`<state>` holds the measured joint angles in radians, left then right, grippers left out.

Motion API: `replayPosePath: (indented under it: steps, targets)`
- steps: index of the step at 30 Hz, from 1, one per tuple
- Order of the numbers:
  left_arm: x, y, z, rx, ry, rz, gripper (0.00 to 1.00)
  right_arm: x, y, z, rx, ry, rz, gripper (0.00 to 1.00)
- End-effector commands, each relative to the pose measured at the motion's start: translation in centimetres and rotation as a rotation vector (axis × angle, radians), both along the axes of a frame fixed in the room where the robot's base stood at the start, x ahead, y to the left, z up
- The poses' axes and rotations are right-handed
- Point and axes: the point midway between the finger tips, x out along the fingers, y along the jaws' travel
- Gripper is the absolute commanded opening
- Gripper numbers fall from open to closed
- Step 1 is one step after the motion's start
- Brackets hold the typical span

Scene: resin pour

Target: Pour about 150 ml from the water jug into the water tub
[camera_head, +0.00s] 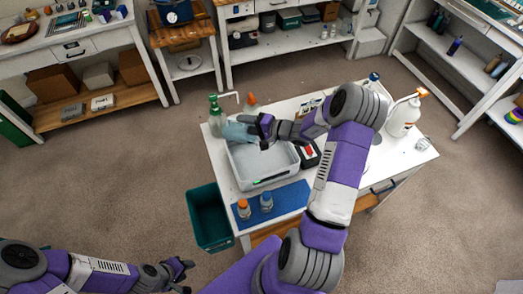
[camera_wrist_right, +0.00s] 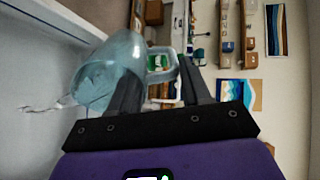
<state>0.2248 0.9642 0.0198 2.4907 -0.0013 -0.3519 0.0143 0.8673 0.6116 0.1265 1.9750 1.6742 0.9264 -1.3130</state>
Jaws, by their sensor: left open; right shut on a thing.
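The water jug (camera_head: 236,131) is a translucent pale blue vessel, held over the far left part of the water tub (camera_head: 240,184), a clear grey-white rectangular tub on the table. In the right wrist view the jug (camera_wrist_right: 108,72) looks tipped, with its mouth toward the lower left; a thin whitish streak beside the mouth may be water. My right gripper (camera_head: 264,128) is shut on the jug's handle; its two fingers flank the handle in the wrist view (camera_wrist_right: 162,88). The water level in the tub is unclear. My left gripper (camera_head: 184,275) is open and empty, low at the front left.
A blue mat (camera_head: 285,201) with two small orange- and blue-capped bottles lies in front of the tub. A green-topped bottle (camera_head: 215,116) stands left of the jug. A white pump bottle (camera_head: 402,118) stands at the right. A green bin (camera_head: 207,218) stands on the floor beside the table.

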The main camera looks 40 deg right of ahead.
Motion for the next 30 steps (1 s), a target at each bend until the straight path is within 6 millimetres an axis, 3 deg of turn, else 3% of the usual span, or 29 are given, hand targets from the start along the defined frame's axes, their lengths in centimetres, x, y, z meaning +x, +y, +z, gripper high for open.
replayPosePath:
  steps: [9, 13, 18, 25, 30]
  targets:
    - [0.0, 0.0, -1.2, 0.000, 0.000, 0.000, 0.43, -0.6, -0.3, -0.3, 0.015, -0.029, 0.000, 0.00]
    - [0.0, 0.0, 1.8, 0.000, 0.001, 0.000, 0.43, 0.5, 0.4, 1.2, -0.007, 0.017, 0.005, 0.00]
    - [0.0, 0.0, 4.7, 0.000, 0.000, 0.000, 0.43, 2.5, 1.5, 2.8, -0.133, 0.233, 0.009, 0.00]
    - [0.0, 0.0, 5.0, 0.000, 0.001, 0.000, 0.43, 2.7, 1.5, 1.9, -0.154, 0.297, 0.003, 0.00]
    - [0.0, 0.0, 6.6, 0.000, 0.001, 0.000, 0.43, 3.1, 1.8, 2.5, -0.181, 0.347, 0.005, 0.00]
